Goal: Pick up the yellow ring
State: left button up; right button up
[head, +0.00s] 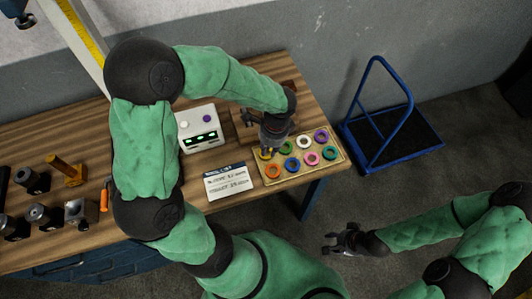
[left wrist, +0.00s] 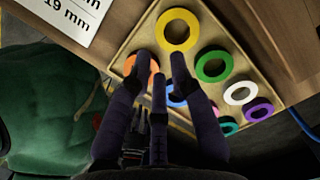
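The yellow ring (left wrist: 163,31) lies flat at the edge of a tan tray (left wrist: 118,68), fully in sight in the left wrist view. In the head view the yellow ring (head: 265,157) is mostly hidden by my left gripper (head: 268,149). My left gripper also shows in the left wrist view (left wrist: 160,64), with its fingers apart and nothing between them. Its fingertips are just short of the yellow ring in that view, over the orange ring (left wrist: 129,64) and the tray. My right gripper (head: 330,243) is open and empty, away from the table at the lower right.
Green (left wrist: 201,67), white (left wrist: 228,97), purple and several other rings share the tray. Metal parts sit far left; a blue cart (head: 395,150) stands right.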

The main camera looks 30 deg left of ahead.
aim_at(266, 159)
pick_arm(q)
jog(key=shift+s+a+f+b, duration=0.15)
jog(key=shift+f+b, duration=0.15)
jog(key=shift+f, duration=0.6)
jog(key=shift+w+a+f+b, duration=0.1)
jog(key=shift+f+b, duration=0.15)
jog(key=shift+f, duration=0.65)
jog(key=shift+s+a+f+b, duration=0.15)
jog(key=shift+f+b, duration=0.15)
jog(key=shift+f, duration=0.6)
grip_shut()
